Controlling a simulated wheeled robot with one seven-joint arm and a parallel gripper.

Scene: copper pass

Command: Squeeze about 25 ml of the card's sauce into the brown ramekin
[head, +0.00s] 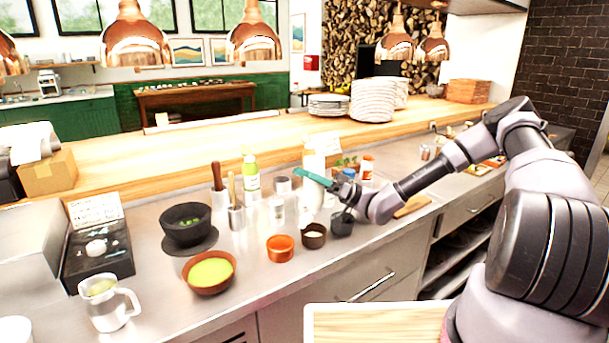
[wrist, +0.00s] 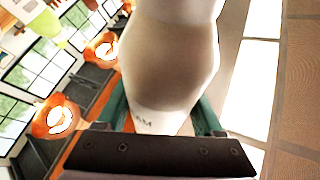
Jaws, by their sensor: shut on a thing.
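My gripper (head: 315,179) is shut on a white squeeze bottle (head: 313,163), with its teal fingers on either side of the body. The wrist view shows the bottle (wrist: 168,60) close up between the fingers, with a partly hidden label reading "AM". The nozzle cannot be made out. The brown ramekin (head: 314,242) stands on the steel counter, below the bottle in the picture; something pale shows inside it. A orange-red ramekin (head: 280,254) is left of it and a dark one (head: 342,227) right of it. A white card (head: 96,208) stands at the left, its text unreadable.
Counter in front of the ramekins is clear.

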